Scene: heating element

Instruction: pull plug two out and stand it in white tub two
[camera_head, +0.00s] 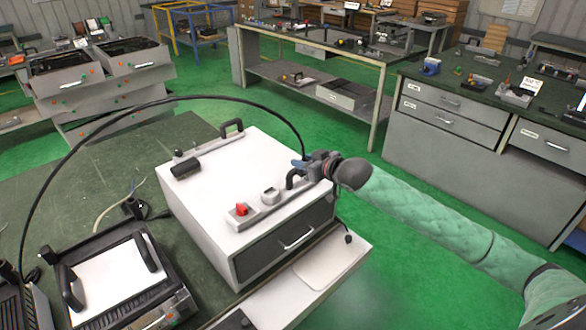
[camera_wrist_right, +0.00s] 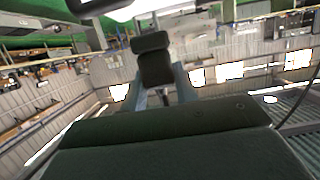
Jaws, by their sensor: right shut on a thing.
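My right gripper (camera_head: 303,164) is at the right rear edge of a white box-shaped unit (camera_head: 220,180), over or beside its top. In the right wrist view, its bluish fingers (camera_wrist_right: 158,95) are shut on a dark, blocky thing (camera_wrist_right: 154,62), probably a plug. A black cable (camera_head: 240,100) arches from the left bench equipment to this gripper. I cannot tell whether the held thing is still seated in anything. No number is readable on it. I cannot identify white tub two. My left gripper is out of view.
The white unit has a red switch (camera_head: 241,210), a black block (camera_head: 185,166) on top and a grey drawer (camera_head: 285,245). A black-framed device with a white plate (camera_head: 108,283) stands left on the dark green bench (camera_head: 60,195). Other benches stand behind, across green floor.

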